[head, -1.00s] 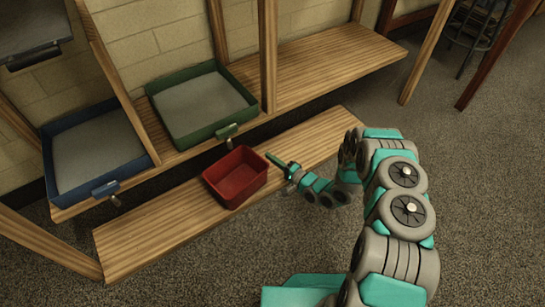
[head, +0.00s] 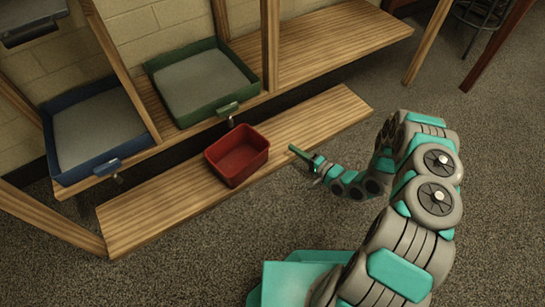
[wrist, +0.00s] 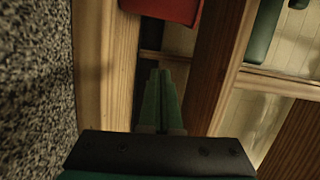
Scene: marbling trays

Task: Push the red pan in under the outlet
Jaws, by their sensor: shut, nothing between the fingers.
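The red pan (head: 237,160) stands upright on the low plank (head: 135,222), a little in front of the outlet (head: 231,121) below the green tray (head: 241,84). A second outlet (head: 117,178) hangs below the blue tray (head: 57,165). My gripper (head: 291,149) is shut and empty, to the right of the pan with a small gap between them. In the wrist view the closed fingers (wrist: 157,75) point toward the pan, and only part of the red pan (wrist: 168,8) shows at the top edge.
The upper shelf (head: 330,45) bears both trays, and wooden posts (head: 270,45) rise from it. The plank is bare on both sides of the pan. Carpeted floor (head: 230,235) lies open in front. A stool (head: 487,22) stands at the far right.

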